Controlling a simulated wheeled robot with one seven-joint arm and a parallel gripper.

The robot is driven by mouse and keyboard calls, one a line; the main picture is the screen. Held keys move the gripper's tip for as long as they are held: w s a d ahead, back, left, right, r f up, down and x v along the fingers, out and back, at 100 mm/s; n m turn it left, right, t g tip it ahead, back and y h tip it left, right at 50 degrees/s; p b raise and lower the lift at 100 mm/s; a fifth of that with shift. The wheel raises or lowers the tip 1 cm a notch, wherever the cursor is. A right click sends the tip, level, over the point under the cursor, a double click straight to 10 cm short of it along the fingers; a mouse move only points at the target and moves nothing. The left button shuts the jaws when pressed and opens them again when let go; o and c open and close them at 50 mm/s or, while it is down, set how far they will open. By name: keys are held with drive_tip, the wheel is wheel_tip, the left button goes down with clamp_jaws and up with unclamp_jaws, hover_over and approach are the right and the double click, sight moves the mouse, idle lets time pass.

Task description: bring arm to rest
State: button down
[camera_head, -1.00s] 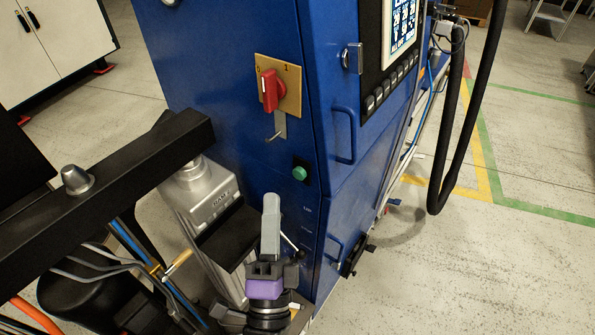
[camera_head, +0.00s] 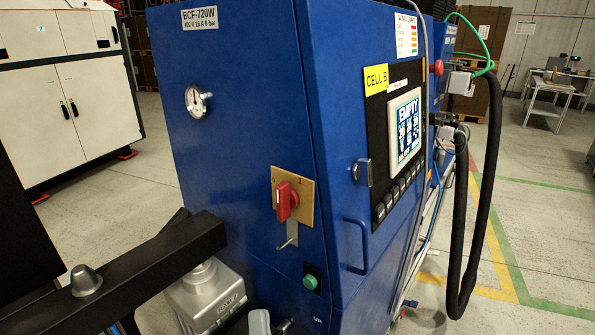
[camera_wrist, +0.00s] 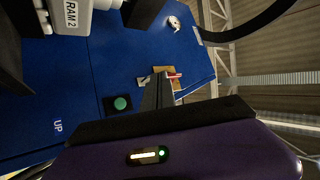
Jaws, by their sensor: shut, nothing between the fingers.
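My gripper (camera_head: 259,322) shows only as a grey fingertip at the bottom edge of the head view, in front of the blue cabinet (camera_head: 240,110). In the wrist view my gripper (camera_wrist: 158,92) points at the blue cabinet front (camera_wrist: 70,90), its fingers together and empty. The red rotary switch (camera_head: 286,200) on its brass plate and the green button (camera_head: 310,281) are above and to the right of the fingertip in the head view. The green button also shows in the wrist view (camera_wrist: 120,103). The rest of my arm is mostly hidden below the head view.
A silver block (camera_head: 208,298) stands left of the fingertip under a black beam (camera_head: 140,265). A handle (camera_head: 356,245) sticks out from the cabinet. A black hose (camera_head: 487,200) hangs at right. Open floor (camera_head: 540,240) lies beyond it.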

drive_tip(key=s+d+f+n+g+h, duration=0.1)
drive_tip(key=s+d+f+n+g, duration=0.2)
drive_tip(key=s+d, duration=0.5)
drive_tip(key=s+d+f+n+g+h, duration=0.1)
drive_tip(key=s+d+f+n+g, duration=0.2)
drive_tip(key=s+d, duration=0.5)
drive_tip(key=s+d+f+n+g+h, duration=0.1)
drive_tip(key=s+d+f+n+g, duration=0.3)
drive_tip(key=s+d, duration=0.5)
wheel_tip(320, 180, down, 2)
drive_tip(key=shift+s+n+h, duration=0.3)
drive_tip(key=shift+s+n, duration=0.5)
drive_tip(key=shift+s, duration=0.35)
